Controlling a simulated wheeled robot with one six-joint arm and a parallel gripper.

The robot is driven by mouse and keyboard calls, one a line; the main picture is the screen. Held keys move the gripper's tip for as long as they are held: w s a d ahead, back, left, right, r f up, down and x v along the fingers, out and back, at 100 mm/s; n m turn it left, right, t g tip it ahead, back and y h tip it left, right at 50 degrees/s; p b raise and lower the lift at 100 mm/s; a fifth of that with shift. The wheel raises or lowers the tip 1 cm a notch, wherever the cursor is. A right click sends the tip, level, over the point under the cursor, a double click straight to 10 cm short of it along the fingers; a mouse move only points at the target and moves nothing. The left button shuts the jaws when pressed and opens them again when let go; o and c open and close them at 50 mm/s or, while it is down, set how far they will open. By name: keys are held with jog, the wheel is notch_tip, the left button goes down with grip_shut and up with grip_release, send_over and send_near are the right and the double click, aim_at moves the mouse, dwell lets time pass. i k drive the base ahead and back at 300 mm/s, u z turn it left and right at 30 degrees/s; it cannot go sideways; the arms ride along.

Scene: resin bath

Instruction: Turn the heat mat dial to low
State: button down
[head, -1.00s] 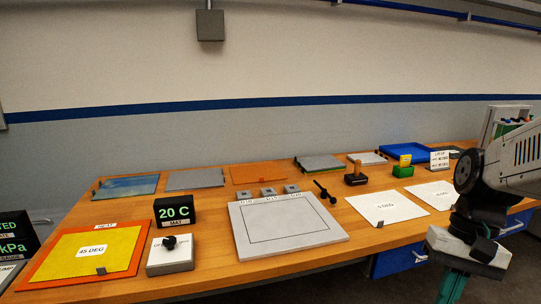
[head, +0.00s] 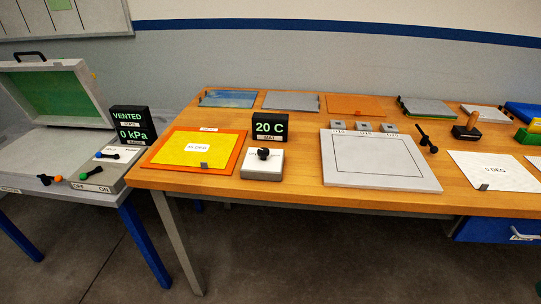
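The heat mat (head: 171,161) is an orange square with a yellow sheet (head: 192,149) on it, at the left end of the wooden table. Its dial is a black knob (head: 263,154) on a pale grey box (head: 261,170) right of the mat. The marks on the box are too small to read. A black display (head: 270,128) behind the box reads 20 C, with a MAT label. My gripper is not in view.
A grey unit (head: 95,175) with small levers and an open green-lined lid (head: 60,93) stands on a separate blue-legged table at left. A black display (head: 133,126) there reads VENTED, 0 kPa. A grey plate (head: 378,180) lies right of the dial box. Floor in front is clear.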

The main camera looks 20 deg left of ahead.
aim_at(263, 153)
jog(key=k, duration=0.35)
jog(key=u, duration=0.85)
jog(key=i, duration=0.9)
jog(key=u, duration=0.15)
